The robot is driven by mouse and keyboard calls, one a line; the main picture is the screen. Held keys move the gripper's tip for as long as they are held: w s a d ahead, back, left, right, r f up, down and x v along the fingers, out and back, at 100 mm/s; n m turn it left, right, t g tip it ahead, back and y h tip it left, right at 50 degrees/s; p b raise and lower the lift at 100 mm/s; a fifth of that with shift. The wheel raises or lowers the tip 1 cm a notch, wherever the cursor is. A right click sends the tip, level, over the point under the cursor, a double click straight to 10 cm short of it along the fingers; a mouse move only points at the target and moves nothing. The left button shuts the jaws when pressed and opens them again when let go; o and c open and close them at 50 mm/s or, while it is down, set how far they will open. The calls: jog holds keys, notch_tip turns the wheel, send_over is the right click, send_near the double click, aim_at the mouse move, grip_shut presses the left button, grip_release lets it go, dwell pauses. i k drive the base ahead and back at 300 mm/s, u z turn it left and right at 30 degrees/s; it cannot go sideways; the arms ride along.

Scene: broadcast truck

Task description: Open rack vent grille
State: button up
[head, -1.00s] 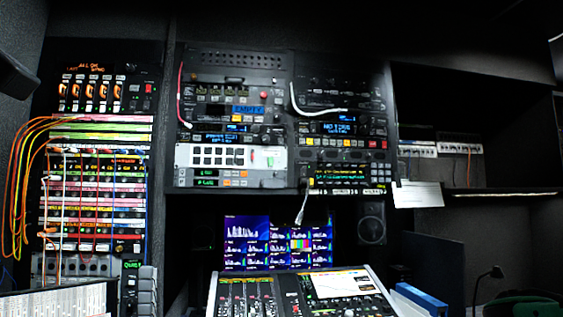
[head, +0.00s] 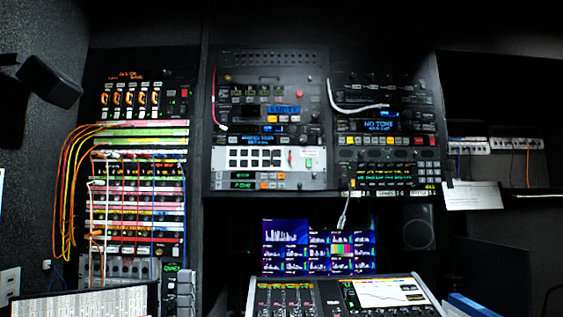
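A dark panel with a row of round holes (head: 265,58) sits at the top of the middle rack; it looks like a vent grille, flush and closed, but I cannot tell for sure. Below it are rack units with buttons and small displays, and a pale panel with dark square buttons (head: 258,158). A pink-red cable hangs at the rack's left side. My gripper is not in view, so its state and distance from the rack do not show.
A patch bay (head: 138,195) with looping orange and yellow cables (head: 68,195) stands at left. A mixing console (head: 335,297) and a lit monitor (head: 318,247) fill the space below the racks. A speaker (head: 49,82) juts out at upper left. A dark shelf recess is at right.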

aim_at(238, 157)
jog(key=i, duration=0.9)
jog(key=u, duration=0.05)
